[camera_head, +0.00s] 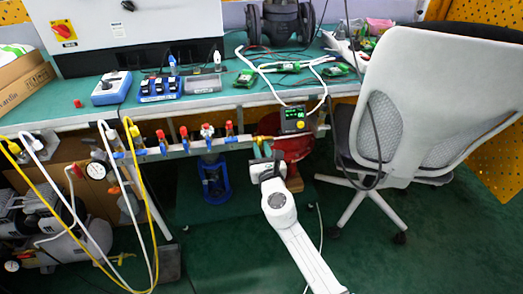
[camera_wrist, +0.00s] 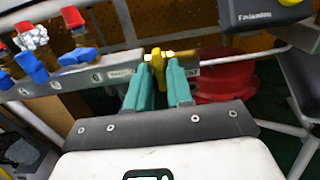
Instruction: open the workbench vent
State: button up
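The workbench vent valve has a yellow handle (camera_wrist: 158,68) on a brass body, at the right end of the grey manifold rail (camera_wrist: 98,76). Part of a label ending in "ENT" shows beside it. My gripper (camera_wrist: 162,72) has two teal fingers, one on each side of the yellow handle. The handle hangs down between them and nearly fills the gap; I cannot tell whether both fingers touch it. In the head view my gripper (camera_head: 262,150) is at the rail's right end, below the bench edge, and hides most of the valve.
Several red and blue valves (camera_head: 207,132) sit along the rail to the left. A black and yellow display unit (camera_head: 294,119) is just above right of my gripper. A red round object (camera_wrist: 224,85) is behind right. An office chair (camera_head: 420,100) stands right.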

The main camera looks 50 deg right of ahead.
grip_shut()
jog(key=shift+m, duration=0.3)
jog(key=m+b, duration=0.1)
jog(key=m, duration=0.1)
jog(key=shift+f+m+b, duration=0.1)
jog(key=shift+m+b, duration=0.25)
jog(key=shift+m, duration=0.05)
jog(key=m+b, duration=0.2)
jog(key=m, duration=0.2)
jog(key=shift+m+b, duration=2.45)
jog(key=shift+m, duration=2.75)
jog(key=shift+s+d, duration=0.1)
jog(key=shift+o, duration=1.6)
grip_release()
